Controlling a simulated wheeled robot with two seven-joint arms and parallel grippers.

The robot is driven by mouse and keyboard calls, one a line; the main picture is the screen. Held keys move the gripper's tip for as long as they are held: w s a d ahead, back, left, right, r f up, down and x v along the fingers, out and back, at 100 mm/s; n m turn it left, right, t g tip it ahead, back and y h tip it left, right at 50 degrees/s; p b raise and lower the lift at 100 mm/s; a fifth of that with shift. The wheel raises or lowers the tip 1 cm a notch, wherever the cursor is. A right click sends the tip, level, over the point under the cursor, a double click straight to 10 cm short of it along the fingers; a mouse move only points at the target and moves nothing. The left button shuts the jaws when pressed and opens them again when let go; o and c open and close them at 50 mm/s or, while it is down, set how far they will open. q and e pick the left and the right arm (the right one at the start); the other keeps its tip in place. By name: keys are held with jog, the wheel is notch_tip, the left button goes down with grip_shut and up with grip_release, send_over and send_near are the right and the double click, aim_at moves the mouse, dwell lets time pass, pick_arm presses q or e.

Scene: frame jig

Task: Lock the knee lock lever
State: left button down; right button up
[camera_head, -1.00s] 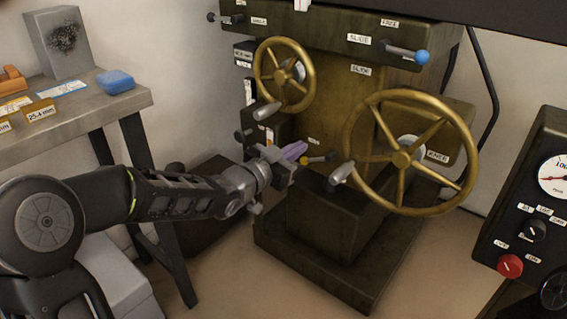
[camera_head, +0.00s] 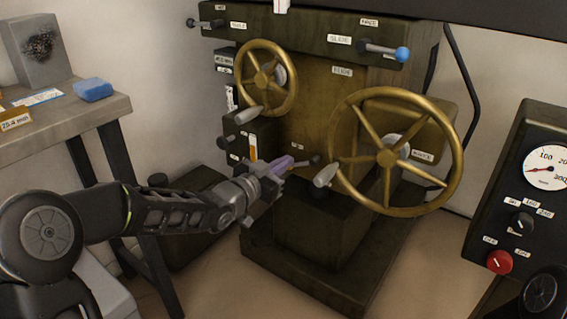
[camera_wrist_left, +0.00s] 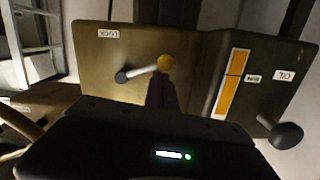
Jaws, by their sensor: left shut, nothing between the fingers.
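The knee lock lever (camera_wrist_left: 144,70) is a short pale rod on a brown-gold face, below a label that seems to read LOCK. It has a yellow ball at its right end and a dark one at its left in the left wrist view. In the head view the lever (camera_head: 304,162) shows only in part, beside the fingertips. My left gripper (camera_head: 283,165) is shut and empty, its purplish fingers pointing at the lever. In the left wrist view its dark fingers (camera_wrist_left: 161,92) end just below the yellow ball; I cannot tell whether they touch it. My right gripper is out of view.
A large brass handwheel (camera_head: 387,157) with a grey handle is close right of the fingers; a smaller one (camera_head: 265,78) is above. A dark knob (camera_wrist_left: 286,135) sticks out at right in the wrist view. A workbench (camera_head: 70,118) stands left, a gauge panel (camera_head: 520,200) right.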

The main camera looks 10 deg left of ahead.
pick_arm(q)
jog(key=shift+f+n+p, duration=0.3)
jog(key=shift+n, duration=0.2)
jog(key=s+d+f+n+h+p, duration=0.1)
jog(key=d+f+n+p, duration=0.2)
jog(key=n, duration=0.6)
jog(key=shift+s+d+f+n+p, duration=0.25)
jog(key=shift+d+f+n+p, duration=0.15)
jog(key=shift+f+p, duration=0.35)
jog(key=shift+f, duration=0.15)
